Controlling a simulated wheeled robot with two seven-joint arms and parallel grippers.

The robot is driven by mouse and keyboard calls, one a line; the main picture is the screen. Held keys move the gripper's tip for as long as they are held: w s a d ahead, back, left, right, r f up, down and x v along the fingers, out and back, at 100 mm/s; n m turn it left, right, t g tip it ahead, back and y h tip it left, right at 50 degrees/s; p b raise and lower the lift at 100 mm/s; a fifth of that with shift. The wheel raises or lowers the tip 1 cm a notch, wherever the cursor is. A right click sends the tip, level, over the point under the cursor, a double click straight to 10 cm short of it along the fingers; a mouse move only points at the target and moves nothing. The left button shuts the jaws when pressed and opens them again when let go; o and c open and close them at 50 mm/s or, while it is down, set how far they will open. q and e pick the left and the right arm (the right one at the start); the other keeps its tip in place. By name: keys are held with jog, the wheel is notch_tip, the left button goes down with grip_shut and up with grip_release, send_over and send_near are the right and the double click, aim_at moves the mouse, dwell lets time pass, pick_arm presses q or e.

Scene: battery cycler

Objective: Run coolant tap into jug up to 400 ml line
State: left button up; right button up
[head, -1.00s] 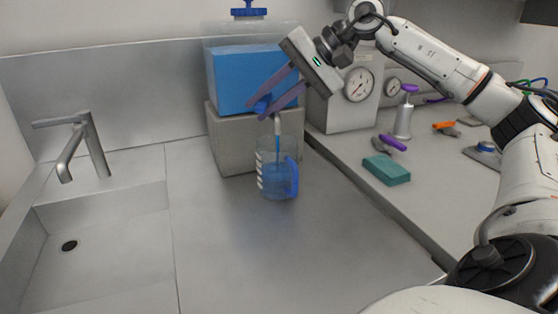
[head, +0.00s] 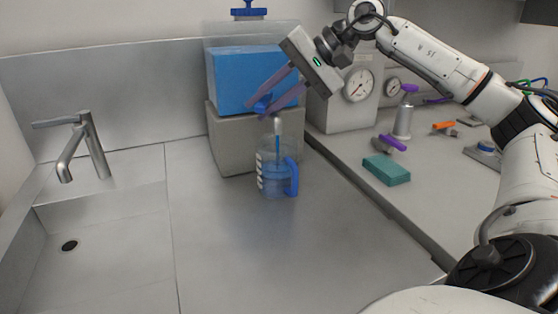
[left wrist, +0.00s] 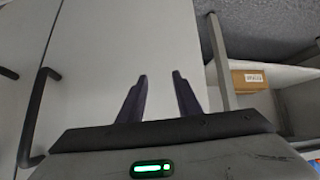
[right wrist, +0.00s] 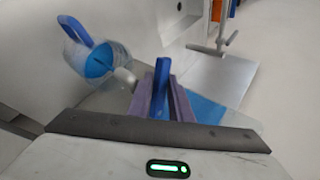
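The clear jug (head: 268,178) with a blue handle and white marks stands upright on the counter under the coolant tap spout (head: 278,126). Blue coolant runs from the spout into it, and blue liquid fills its lower part. The marks are too small to read. The tap's blue lever (right wrist: 161,92) lies between my right gripper's purple fingers (right wrist: 160,98), which are closed against it; the gripper (head: 266,108) hides part of the tap in the head view. The jug also shows in the right wrist view (right wrist: 108,66). My left gripper (left wrist: 160,90) is open and empty, away from the jug.
The blue coolant tank (head: 230,78) sits on a grey block (head: 226,140) behind the jug. A sink with a faucet (head: 88,145) is at left. A teal sponge (head: 386,169) and a gauge box (head: 345,105) are at right. The counter in front of the jug is clear.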

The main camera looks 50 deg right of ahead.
dwell(0.6)
jog(key=shift+w+a+f+m+h, duration=0.1)
jog(key=shift+w+m+h, duration=0.05)
jog(key=shift+m+h, duration=0.3)
jog(key=shift+w+a+r+m+t+h, duration=0.1)
jog(key=shift+w+m+t+h, duration=0.1)
jog(key=shift+m+h, duration=0.25)
jog(key=shift+w+a+r+m+t+h, duration=0.1)
jog(key=shift+m+t+h, duration=0.15)
jog(key=shift+m, duration=0.25)
jog(key=shift+w+m+h+p, duration=0.3)
jog(key=shift+m+h+p, duration=0.15)
jog(key=shift+m, duration=0.15)
dwell(0.6)
dwell(0.7)
jog(key=m+h+p, duration=0.1)
jog(key=w+m+h+p, duration=0.1)
jog(key=p, duration=0.1)
jog(key=shift+m+t, duration=0.25)
jog(key=shift+m, duration=0.15)
